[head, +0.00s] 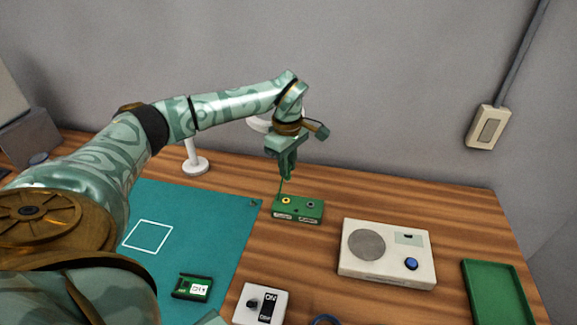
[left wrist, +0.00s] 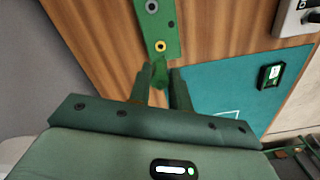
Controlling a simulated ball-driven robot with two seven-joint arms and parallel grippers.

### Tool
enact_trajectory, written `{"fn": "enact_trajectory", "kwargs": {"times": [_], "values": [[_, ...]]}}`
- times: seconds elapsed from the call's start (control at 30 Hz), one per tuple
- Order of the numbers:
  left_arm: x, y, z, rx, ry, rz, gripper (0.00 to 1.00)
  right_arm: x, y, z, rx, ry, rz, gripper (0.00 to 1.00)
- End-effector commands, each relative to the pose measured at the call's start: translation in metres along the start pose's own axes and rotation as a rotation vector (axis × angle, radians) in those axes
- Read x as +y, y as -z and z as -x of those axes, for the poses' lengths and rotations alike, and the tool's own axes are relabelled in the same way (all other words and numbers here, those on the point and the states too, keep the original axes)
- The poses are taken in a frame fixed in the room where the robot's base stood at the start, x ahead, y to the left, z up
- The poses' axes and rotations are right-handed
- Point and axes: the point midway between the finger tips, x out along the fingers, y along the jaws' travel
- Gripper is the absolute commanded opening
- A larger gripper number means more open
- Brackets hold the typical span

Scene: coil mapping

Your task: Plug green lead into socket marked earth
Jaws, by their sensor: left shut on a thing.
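The green socket box (head: 297,210) stands on the wooden table, right of the teal mat's far corner. Its top has a yellow-ringed socket (head: 286,200) on the left and a grey-blue-ringed socket (head: 311,204) on the right. White labels on its front are too small to read. My left gripper (head: 286,175) is shut on the green lead (left wrist: 159,74), above the box's left end. In the left wrist view the lead sits between the fingers, close to the yellow-ringed socket (left wrist: 160,46). I cannot tell whether its tip touches the box. My right gripper is not in view.
A white radio-like box (head: 360,268) with a blue knob stands right of the socket box, with a green tray (head: 482,268) further right. An ON-marked switch box (head: 248,303) and a small green meter (head: 183,287) are in front. A white stand (head: 195,166) is behind.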

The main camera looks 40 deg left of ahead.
Motion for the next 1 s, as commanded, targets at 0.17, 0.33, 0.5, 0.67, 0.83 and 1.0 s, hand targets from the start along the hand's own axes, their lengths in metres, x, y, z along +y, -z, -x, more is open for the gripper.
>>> {"fn": "enact_trajectory", "kwargs": {"times": [0.17, 0.33, 0.5, 0.67, 0.83, 1.0], "values": [[0.000, 0.000, 0.001, 0.001, -0.001, -0.080, 0.00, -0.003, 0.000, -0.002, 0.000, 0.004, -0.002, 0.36], [0.000, 0.000, -0.004, 0.001, 0.000, -0.090, 0.00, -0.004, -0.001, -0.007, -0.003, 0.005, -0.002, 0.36], [0.000, 0.001, -0.015, 0.000, 0.001, -0.088, 0.00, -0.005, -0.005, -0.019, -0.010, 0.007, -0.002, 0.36], [0.000, 0.000, -0.029, 0.000, 0.001, -0.087, 0.00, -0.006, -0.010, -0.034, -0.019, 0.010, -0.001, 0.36], [-0.001, 0.000, -0.044, -0.001, 0.003, -0.086, 0.00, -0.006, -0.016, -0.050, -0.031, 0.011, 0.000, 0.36], [-0.001, 0.000, -0.045, -0.001, -0.001, -0.086, 0.00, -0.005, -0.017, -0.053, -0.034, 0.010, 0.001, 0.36]]}}
